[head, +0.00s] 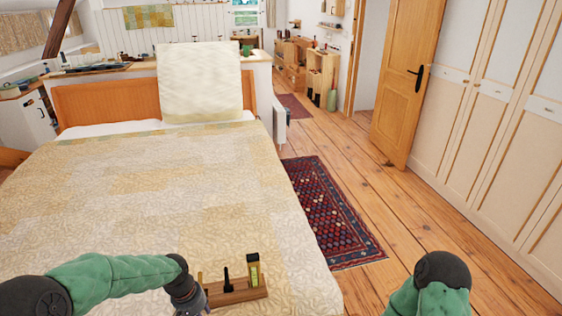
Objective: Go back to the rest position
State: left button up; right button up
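My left arm comes in from the left in a green sleeve, low over the front of the bed. Its dark wrist end and gripper (190,300) point down at the bottom edge of the head view, just left of a small wooden rack (238,293). The fingers are mostly cut off, so I cannot tell whether they are open or touch the rack. The rack holds a yellow-green item with a dark top (254,271), a dark upright piece (227,280) and a thin tan piece. My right arm shows as a green sleeve and dark joint at the bottom right; its gripper is out of view.
The bed (150,195) with a patterned quilt and a large pillow (199,82) fills the left. A dark red rug (335,215) lies on the plank floor to its right. A wooden door (407,75) stands open beside white wardrobes (490,110). The floor between is clear.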

pick_arm(q)
jog(key=s+d+f+h+p, duration=0.1)
jog(key=s+d+f, duration=0.5)
jog(key=s+f, duration=0.2)
jog(key=s+d+f+h+p, duration=0.1)
jog(key=s+d+f, duration=0.6)
jog(key=s+f, duration=0.1)
jog(key=shift+s+d+f+h, duration=0.2)
jog(key=shift+s+f+h, duration=0.15)
jog(key=shift+f, duration=0.45)
